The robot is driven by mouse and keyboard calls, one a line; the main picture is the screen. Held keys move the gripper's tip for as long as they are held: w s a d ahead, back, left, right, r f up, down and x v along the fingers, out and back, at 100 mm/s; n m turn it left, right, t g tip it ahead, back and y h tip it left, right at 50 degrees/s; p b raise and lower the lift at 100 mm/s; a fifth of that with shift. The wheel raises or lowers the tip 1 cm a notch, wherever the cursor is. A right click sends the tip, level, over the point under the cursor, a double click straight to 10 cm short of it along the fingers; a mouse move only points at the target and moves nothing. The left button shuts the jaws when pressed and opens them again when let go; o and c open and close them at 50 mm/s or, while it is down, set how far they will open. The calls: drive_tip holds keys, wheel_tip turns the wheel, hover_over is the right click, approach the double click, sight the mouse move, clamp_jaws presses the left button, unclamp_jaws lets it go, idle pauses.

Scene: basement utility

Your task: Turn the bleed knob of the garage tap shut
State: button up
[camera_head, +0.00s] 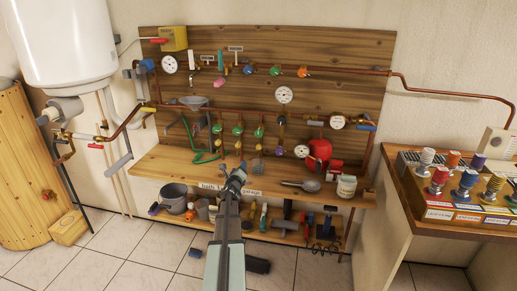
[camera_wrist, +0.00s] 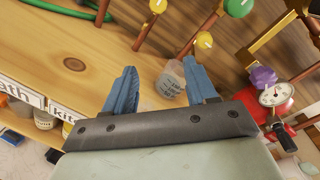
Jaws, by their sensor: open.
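Several taps with green handwheels (camera_head: 238,131) stand in a row on the copper pipework, with small yellow knobs below them. In the wrist view a green handwheel (camera_wrist: 238,6) and two yellow knobs (camera_wrist: 204,41) show at the top, beyond the fingers. The rightmost green tap (camera_head: 258,132) is possibly the garage one; I cannot read this surely from the labels (camera_head: 230,189). My gripper (camera_head: 239,170) is open and empty, its blue fingers (camera_wrist: 160,72) apart above the bench and short of the yellow knobs. A clear graduated cup (camera_wrist: 171,82) shows between and beyond the fingers.
The wooden bench (camera_head: 165,167) has free room at left. A purple knob (camera_wrist: 262,78), a gauge (camera_wrist: 276,94) and a red vessel (camera_head: 319,151) are to the right. A scoop (camera_head: 302,185) and white tub (camera_head: 346,186) lie on the bench. A green hose (camera_head: 203,157) hangs left.

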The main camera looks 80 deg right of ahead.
sight(258, 148)
drive_tip(key=s+d+r+m+g+h, duration=0.1)
drive_tip(key=s+d+r+m+g, duration=0.15)
drive_tip(key=s, duration=0.35)
drive_tip(key=shift+t, duration=0.25)
drive_tip(key=d, duration=1.3)
drive_tip(key=shift+d+r, duration=0.35)
drive_tip(key=shift+r, duration=0.05)
drive_tip(key=c, duration=1.1)
drive_tip(key=shift+o, duration=0.2)
